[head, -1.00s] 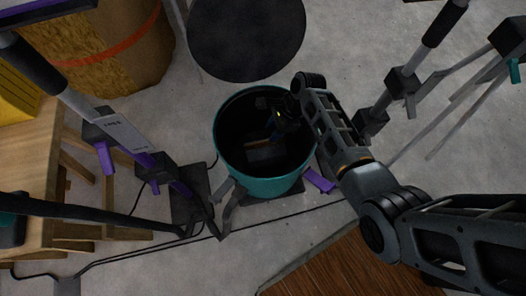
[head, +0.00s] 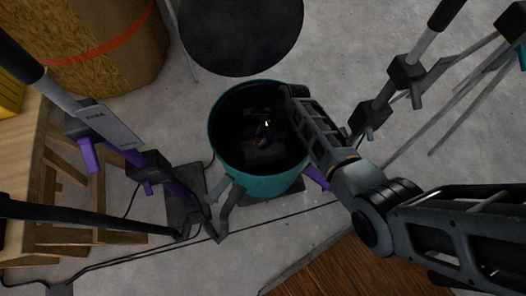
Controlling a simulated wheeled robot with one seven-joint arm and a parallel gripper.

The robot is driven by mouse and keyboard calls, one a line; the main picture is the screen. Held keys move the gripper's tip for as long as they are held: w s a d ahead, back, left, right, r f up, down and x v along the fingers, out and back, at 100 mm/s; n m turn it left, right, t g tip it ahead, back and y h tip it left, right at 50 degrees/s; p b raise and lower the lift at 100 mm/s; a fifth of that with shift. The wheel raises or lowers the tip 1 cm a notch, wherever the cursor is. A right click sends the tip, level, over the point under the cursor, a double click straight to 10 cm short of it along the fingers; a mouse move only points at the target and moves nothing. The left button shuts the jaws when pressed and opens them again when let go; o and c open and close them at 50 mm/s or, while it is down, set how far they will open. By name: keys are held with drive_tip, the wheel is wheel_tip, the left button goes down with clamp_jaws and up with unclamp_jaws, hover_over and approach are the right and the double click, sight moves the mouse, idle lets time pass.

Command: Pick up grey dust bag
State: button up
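A teal bucket (head: 262,186) stands upright on the floor in the middle of the head view, open at the top. My arm comes in from the right and bends down over the bucket's rim. My gripper (head: 262,132) is inside the dark bucket. A dark greyish shape (head: 264,153) lies below it in the bucket, perhaps the grey dust bag, but it is too dark to be sure. I cannot make out the fingers or whether they touch anything.
A round black disc (head: 242,35) is just behind the bucket. Poles with purple clamps (head: 90,153) stand at left, and more poles (head: 405,75) at right. A wooden stand (head: 30,165) is at far left. Cables (head: 120,254) cross the concrete floor in front.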

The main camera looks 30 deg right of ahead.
drive_tip(key=shift+f, duration=0.25)
idle(0.4)
drive_tip(key=shift+c, duration=0.5)
clamp_jaws()
drive_tip(key=shift+s, duration=0.1)
idle(0.6)
